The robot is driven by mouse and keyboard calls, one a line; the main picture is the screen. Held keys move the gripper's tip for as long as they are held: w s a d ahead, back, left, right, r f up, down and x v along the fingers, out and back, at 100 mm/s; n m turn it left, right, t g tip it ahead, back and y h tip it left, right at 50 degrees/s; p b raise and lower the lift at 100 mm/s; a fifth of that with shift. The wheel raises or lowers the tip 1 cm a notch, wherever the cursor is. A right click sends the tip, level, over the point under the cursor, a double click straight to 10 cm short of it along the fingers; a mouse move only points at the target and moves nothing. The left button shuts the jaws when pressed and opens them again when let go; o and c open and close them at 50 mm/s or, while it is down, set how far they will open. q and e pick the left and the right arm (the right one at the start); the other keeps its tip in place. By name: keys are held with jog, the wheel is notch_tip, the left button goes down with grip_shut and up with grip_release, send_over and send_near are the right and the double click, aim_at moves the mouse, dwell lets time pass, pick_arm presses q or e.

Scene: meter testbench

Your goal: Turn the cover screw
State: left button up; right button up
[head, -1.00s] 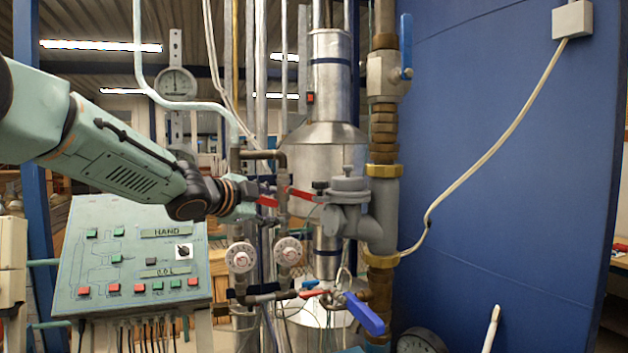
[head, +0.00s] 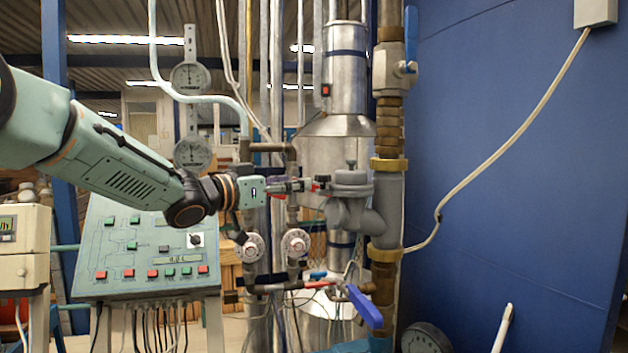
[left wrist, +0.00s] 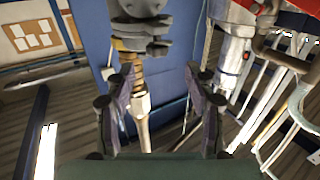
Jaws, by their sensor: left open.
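A grey pipe fitting (head: 358,215) with a round flanged cover (head: 352,180) branches from the vertical pipe in the head view. A small screw knob (head: 351,164) stands on top of the cover. My left gripper (head: 322,184) points right toward the cover, with its fingers just left of it. In the left wrist view its two fingers (left wrist: 164,88) are spread and nothing is between the tips. The grey fitting (left wrist: 140,28) shows beyond them at the top. Whether a finger touches the cover cannot be told. My right gripper is not in view.
Vertical pipes and a metal column (head: 345,75) crowd the space behind the gripper. A blue-handled valve (head: 364,306) and two white dials (head: 296,243) lie below. A control panel (head: 150,250) stands at left. A blue wall (head: 520,170) closes the right side.

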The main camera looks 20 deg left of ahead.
aim_at(318, 180)
pick_arm(q)
jog(key=p+x, duration=0.1)
jog(key=x, duration=0.5)
jog(key=shift+w+d+p, duration=0.2)
jog(key=shift+d+p, duration=0.1)
jog(key=shift+d, duration=0.1)
jog(key=shift+w, duration=0.3)
jog(key=shift+s+a+r, duration=0.1)
jog(key=shift+s, duration=0.1)
jog(key=shift+w+d, duration=0.2)
jog(key=shift+d, duration=0.05)
jog(key=c, duration=0.4)
jog(key=shift+a, duration=0.15)
jog(key=c, duration=0.5)
grip_shut()
